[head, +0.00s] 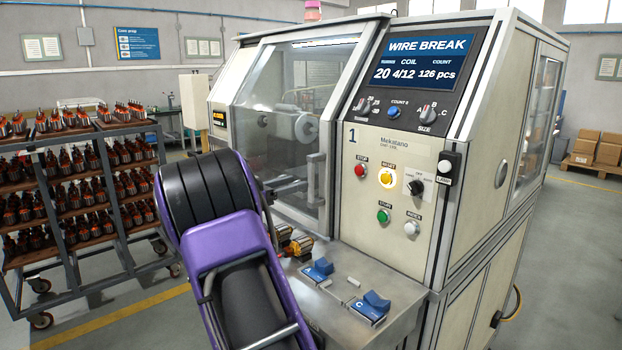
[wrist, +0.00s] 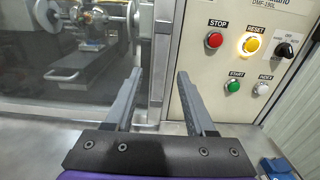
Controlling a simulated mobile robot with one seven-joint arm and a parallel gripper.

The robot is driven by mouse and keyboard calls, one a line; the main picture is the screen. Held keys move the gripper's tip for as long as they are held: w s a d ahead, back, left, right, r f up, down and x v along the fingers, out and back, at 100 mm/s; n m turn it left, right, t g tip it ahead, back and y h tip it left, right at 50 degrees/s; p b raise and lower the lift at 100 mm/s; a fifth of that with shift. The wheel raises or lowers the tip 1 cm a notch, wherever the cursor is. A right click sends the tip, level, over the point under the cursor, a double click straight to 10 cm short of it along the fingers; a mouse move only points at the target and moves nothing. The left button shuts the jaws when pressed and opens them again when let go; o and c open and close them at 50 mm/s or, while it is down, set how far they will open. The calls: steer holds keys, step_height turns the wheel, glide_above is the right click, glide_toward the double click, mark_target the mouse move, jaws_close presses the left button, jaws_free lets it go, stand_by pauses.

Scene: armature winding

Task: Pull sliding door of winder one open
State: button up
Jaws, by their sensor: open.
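Winder one (head: 390,150) is a cream machine marked "1". Its glazed sliding door (head: 290,90) covers the winding space, with its right edge beside the control panel. In the wrist view the door glass (wrist: 60,125) fills the left side, and a pale upright bar (wrist: 146,45), apparently the handle, stands at its right edge. My gripper (wrist: 160,73) is open and empty, its fingers pointing at this upright edge.
The screen (head: 425,60) reads "WIRE BREAK". A lit yellow RESET button (head: 387,178) and other buttons sit right of the door. A metal shelf (head: 350,285) below holds blue blocks (head: 374,302) and an armature (head: 298,247). A loaded rack (head: 80,200) stands left.

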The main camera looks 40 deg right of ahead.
mark_target(310, 178)
steer(key=d, duration=0.6)
steer(key=shift+w+d, duration=0.3)
steer(key=shift+d, duration=0.1)
jaws_close()
stand_by(1.0)
